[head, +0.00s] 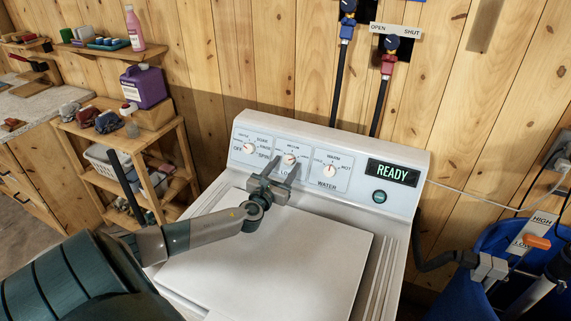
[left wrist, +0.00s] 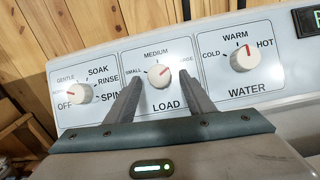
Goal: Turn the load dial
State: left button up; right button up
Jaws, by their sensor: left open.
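The load dial (head: 289,159) is a round white knob in the middle panel of the white washer's console. In the left wrist view the load dial (left wrist: 159,75) has a red mark pointing up and right, between MEDIUM and LARGE. My left gripper (head: 284,169) is open, its two fingers reaching toward the console. In the left wrist view the left gripper (left wrist: 160,81) has one finger on each side of the dial; I cannot tell whether they touch it. My right gripper is not in view.
The cycle dial (left wrist: 80,93) is to the left and the water dial (left wrist: 243,56) to the right. A READY display (head: 392,173) and green button (head: 379,197) are further right. The washer lid (head: 290,262) is closed. A blue bin (head: 492,246) stands at right.

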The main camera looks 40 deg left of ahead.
pick_arm(q)
jog(key=shift+w+a, duration=0.1)
jog(key=shift+w, duration=0.25)
jog(key=c, duration=1.1)
jog(key=shift+o, duration=0.2)
